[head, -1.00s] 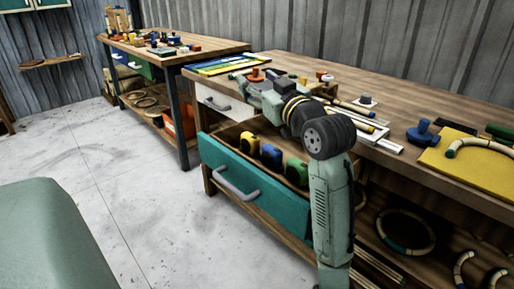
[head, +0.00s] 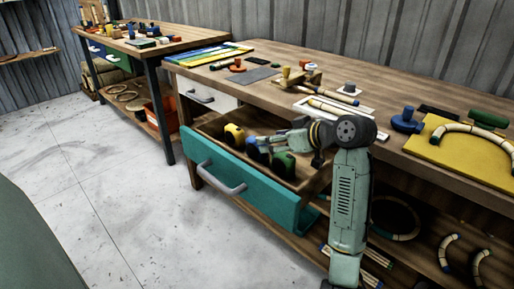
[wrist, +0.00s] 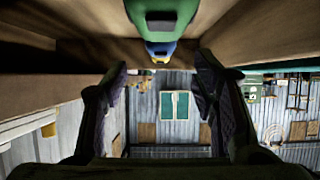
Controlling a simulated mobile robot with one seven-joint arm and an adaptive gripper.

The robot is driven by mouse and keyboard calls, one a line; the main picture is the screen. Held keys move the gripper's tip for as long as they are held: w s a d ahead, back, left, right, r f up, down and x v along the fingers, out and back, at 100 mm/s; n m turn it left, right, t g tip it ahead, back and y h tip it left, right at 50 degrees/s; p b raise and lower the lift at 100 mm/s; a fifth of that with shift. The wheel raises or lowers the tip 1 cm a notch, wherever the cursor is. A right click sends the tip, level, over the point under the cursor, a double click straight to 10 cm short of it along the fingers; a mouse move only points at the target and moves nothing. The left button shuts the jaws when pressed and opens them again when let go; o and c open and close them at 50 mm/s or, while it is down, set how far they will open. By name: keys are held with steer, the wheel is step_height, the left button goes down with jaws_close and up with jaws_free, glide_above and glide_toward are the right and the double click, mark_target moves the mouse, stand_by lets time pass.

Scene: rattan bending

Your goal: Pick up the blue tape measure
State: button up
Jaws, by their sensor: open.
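The blue tape measure (head: 251,151) stands in the open drawer, between the yellow tape measure (head: 234,135) and the green tape measure (head: 284,166). My gripper (head: 262,141) is low over the drawer by the blue and green ones and partly hides the blue one in the head view. In the wrist view my gripper (wrist: 161,64) is open with nothing held. There the blue tape measure (wrist: 160,50) shows centred near the fingertips' gap, beyond the large green tape measure (wrist: 160,18). Whether a finger touches it I cannot tell.
The teal-fronted drawer (head: 223,178) is pulled out from the wooden workbench (head: 290,60); its walls stand close around my gripper. On the bench lie a yellow board (head: 450,152), a blue-knobbed tool (head: 407,121) and rattan pieces. Open floor lies to the left.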

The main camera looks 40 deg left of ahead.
mark_target(257, 149)
steer(key=shift+a+f, duration=0.65)
steer(key=shift+a, duration=0.05)
steer(key=x, duration=0.4)
steer(key=shift+a+p, duration=0.25)
steer(key=shift+p, duration=0.05)
jaws_close()
